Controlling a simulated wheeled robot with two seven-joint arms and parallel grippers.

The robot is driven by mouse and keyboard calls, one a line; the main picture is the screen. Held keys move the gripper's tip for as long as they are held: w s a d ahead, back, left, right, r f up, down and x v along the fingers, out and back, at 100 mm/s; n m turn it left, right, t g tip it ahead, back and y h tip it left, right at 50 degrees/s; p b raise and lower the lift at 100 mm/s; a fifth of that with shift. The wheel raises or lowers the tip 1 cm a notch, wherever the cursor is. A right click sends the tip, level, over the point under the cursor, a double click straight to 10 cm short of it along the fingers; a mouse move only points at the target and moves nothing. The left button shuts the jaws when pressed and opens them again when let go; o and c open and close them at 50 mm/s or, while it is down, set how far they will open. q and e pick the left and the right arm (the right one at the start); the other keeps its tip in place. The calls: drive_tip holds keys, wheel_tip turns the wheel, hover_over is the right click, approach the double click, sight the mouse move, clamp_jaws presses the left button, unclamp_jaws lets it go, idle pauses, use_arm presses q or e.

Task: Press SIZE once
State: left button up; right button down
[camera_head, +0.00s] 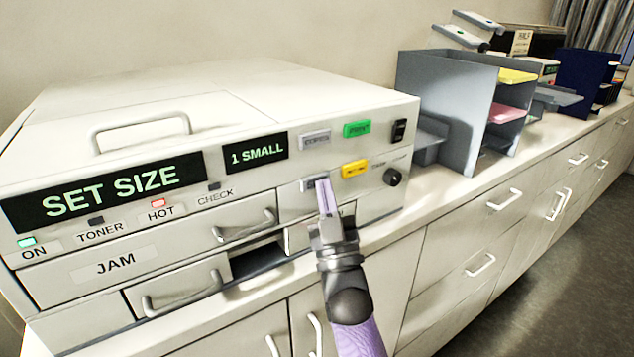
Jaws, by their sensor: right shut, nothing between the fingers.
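The cream copier (240,110) stands on the counter at the left. Its large display (110,193) reads SET SIZE and its small display (256,153) reads 1 SMALL. A grey button (311,183), in the lower left of the button group, is partly covered by my right gripper (325,190); its label is too hidden to read, so I cannot confirm that it is SIZE. The right gripper is shut and empty, with its tips at this button. Whether they touch or press it I cannot tell. My left gripper is not in view.
Close by are a grey COPIES button (315,138), a green PRINT button (357,129), a yellow button (355,169), a black switch (399,130) and a dark knob (393,177). Below, a drawer handle (248,226) sticks out. A grey paper sorter (455,100) stands to the right.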

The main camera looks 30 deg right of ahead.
drive_tip(key=shift+w, duration=0.25)
drive_tip(key=shift+s, duration=0.1)
idle(0.5)
drive_tip(key=shift+s+r+p, duration=0.1)
drive_tip(key=shift+s+p, duration=0.25)
drive_tip(key=shift+s, duration=0.4)
drive_tip(key=s+p, duration=0.2)
drive_tip(key=s, duration=0.1)
drive_tip(key=s+p, duration=0.1)
drive_tip(key=s, duration=0.1)
drive_tip(key=shift+d, duration=0.25)
